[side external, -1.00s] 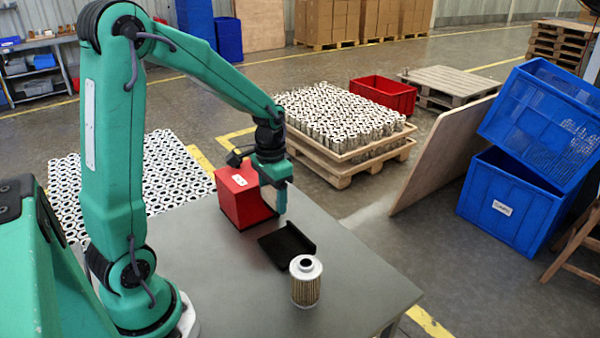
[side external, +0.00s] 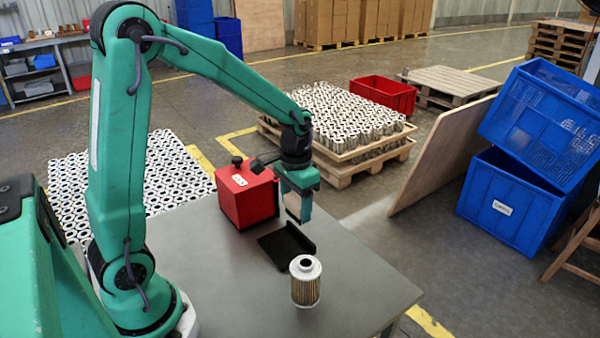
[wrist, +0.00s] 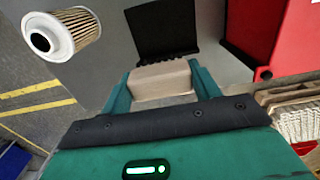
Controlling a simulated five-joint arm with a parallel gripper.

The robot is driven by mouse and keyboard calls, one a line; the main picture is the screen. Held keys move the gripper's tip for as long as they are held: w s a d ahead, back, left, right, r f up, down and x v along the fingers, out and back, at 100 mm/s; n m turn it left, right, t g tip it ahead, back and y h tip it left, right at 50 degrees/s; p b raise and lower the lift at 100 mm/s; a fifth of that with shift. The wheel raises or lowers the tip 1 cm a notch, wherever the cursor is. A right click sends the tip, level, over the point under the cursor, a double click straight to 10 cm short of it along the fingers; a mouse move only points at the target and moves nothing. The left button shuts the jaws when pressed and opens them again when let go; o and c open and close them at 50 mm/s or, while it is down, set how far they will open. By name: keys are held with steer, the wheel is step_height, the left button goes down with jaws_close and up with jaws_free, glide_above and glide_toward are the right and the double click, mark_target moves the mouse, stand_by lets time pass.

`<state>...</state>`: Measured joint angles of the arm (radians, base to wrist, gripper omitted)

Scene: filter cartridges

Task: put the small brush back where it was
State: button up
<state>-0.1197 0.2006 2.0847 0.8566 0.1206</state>
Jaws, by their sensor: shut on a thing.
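My gripper (side external: 305,212) is shut on the small brush (side external: 293,206), a pale beige block. In the wrist view the brush (wrist: 160,80) sits between the two green fingers. A row of dark bumps shows along its far edge; I cannot tell whether these are its bristles. The gripper holds it above the table, near the black dustpan-like tray (side external: 284,247), which has a raised right edge. The tray also shows in the wrist view (wrist: 160,22), beyond the brush. Whether the brush touches anything is hidden.
A red box (side external: 246,198) stands on the grey table (side external: 205,265), left of my gripper. A pleated filter cartridge (side external: 305,285) stands upright in front of the black tray. The table's front-left part is clear. Its right edge is close to the gripper.

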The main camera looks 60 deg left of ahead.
steer(key=d+r, duration=0.1)
steer(key=d, duration=2)
steer(key=w+a+f, duration=0.2)
steer(key=a, duration=0.1)
steer(key=w+a+f, duration=0.2)
steer(key=w+a, duration=0.1)
steer(key=w+a+f, duration=0.2)
steer(key=w+a, duration=0.1)
steer(key=shift+a+f, duration=0.15)
steer(key=shift+f, duration=0.25)
steer(key=shift+f, duration=0.1)
steer(key=shift+f, duration=1.9)
steer(key=shift+f, duration=0.1)
steer(key=o, duration=0.9)
steer(key=shift+o, duration=0.2)
